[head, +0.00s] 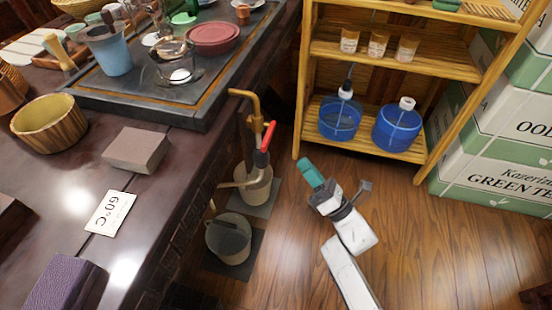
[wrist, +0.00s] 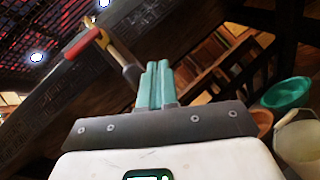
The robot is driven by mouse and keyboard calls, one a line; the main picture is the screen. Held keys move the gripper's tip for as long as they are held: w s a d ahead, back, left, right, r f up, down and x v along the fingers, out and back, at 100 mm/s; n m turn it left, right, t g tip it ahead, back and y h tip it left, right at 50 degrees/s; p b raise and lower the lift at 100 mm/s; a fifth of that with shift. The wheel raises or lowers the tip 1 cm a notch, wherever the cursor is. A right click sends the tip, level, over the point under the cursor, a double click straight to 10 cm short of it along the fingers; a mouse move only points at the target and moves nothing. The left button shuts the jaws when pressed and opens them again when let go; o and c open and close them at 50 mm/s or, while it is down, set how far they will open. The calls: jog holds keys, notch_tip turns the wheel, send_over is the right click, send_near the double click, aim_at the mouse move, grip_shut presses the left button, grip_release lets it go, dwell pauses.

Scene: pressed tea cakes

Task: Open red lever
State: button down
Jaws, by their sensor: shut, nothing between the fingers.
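The red lever (head: 268,136) sits on a brass tap (head: 247,95) beside the dark table's edge, and its handle slants upward. In the wrist view the red lever (wrist: 82,43) is at the upper left, on a brass fitting beyond the fingertips. My gripper (head: 308,168) has teal fingers and is to the right of and below the lever in the head view, apart from it. In the wrist view my gripper (wrist: 158,66) has its teal fingers together, with nothing between them.
The dark table (head: 70,178) carries a wooden bowl (head: 48,123), a grey block (head: 136,150) and a 60°C card (head: 110,213). Buckets (head: 229,240) stand below its edge. A wooden shelf (head: 380,62) and tea boxes (head: 500,165) are at the right. Wooden floor lies between.

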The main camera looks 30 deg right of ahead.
jog(key=s+a+n+g+y+b, duration=0.1)
jog(key=s+a+n+g+y, duration=0.3)
jog(key=n+y, duration=0.8)
jog(key=shift+s+f+n, duration=0.2)
jog(key=shift+s+n, duration=0.6)
jog(key=shift+n, duration=0.1)
jog(key=p, duration=0.2)
send_near(269, 136)
jog(key=w+a, duration=0.3)
jog(key=a, duration=0.2)
jog(key=shift+w+d+r, duration=0.15)
jog(key=shift+w+r, duration=0.05)
jog(key=shift+r, duration=0.9)
